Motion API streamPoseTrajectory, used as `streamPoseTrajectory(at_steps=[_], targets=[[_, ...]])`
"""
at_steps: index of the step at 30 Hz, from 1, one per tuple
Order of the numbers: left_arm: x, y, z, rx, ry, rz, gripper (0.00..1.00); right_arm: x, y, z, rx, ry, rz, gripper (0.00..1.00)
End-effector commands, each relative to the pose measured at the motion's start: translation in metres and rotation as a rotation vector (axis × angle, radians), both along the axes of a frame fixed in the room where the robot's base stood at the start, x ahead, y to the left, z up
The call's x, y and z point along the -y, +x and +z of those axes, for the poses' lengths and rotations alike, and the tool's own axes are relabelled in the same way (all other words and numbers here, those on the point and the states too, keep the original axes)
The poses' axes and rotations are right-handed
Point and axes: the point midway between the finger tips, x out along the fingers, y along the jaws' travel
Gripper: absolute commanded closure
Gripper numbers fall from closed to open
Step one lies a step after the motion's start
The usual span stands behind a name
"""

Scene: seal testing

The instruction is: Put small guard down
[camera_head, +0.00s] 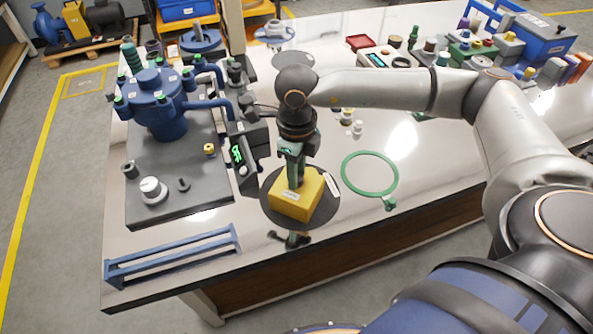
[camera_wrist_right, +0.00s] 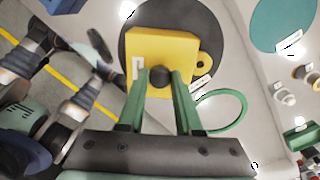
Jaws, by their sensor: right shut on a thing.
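The small guard, taken to be the yellow block (camera_head: 296,203), is over a dark round mat (camera_head: 327,207) near the front edge of the table. It also shows in the right wrist view (camera_wrist_right: 180,48), with a dark knob between my fingers. My right gripper (camera_head: 295,177) points down with its green fingers shut on the knob. In the right wrist view the fingers (camera_wrist_right: 160,80) close on it from both sides. Whether the block touches the mat or hangs just above it, I cannot tell. My left gripper is not clearly seen.
A green ring (camera_head: 345,169) lies right of the mat. A grey base (camera_head: 190,205) with a blue vessel (camera_head: 160,105) stands left. A blue rack (camera_head: 170,256) lies at the front left. Small parts (camera_head: 351,126) stand behind the ring.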

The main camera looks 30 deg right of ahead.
Motion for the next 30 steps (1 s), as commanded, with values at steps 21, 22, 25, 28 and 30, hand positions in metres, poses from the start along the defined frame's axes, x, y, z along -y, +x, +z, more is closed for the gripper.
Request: streamPoseTrajectory(at_steps=[21, 22, 25, 28, 30], targets=[[0.003, 0.0, 0.0, 0.0, -0.005, -0.005, 0.4, 0.0, 0.0, -0.002, 0.0, 0.0, 0.0, 0.36], [0.003, 0.001, 0.0, 0.001, -0.005, -0.005, 0.4, 0.0, 0.0, -0.001, 0.0, 0.0, 0.0, 0.36], [0.003, 0.002, 0.005, 0.006, -0.004, -0.004, 0.4, 0.0, 0.0, 0.004, 0.001, 0.001, 0.0, 0.36], [0.002, 0.003, 0.006, 0.014, -0.004, -0.001, 0.4, -0.001, 0.001, 0.018, 0.003, 0.002, 0.0, 0.36], [0.001, 0.003, 0.006, 0.014, -0.003, 0.0, 0.4, 0.0, 0.001, 0.032, 0.005, 0.001, 0.0, 0.36]])
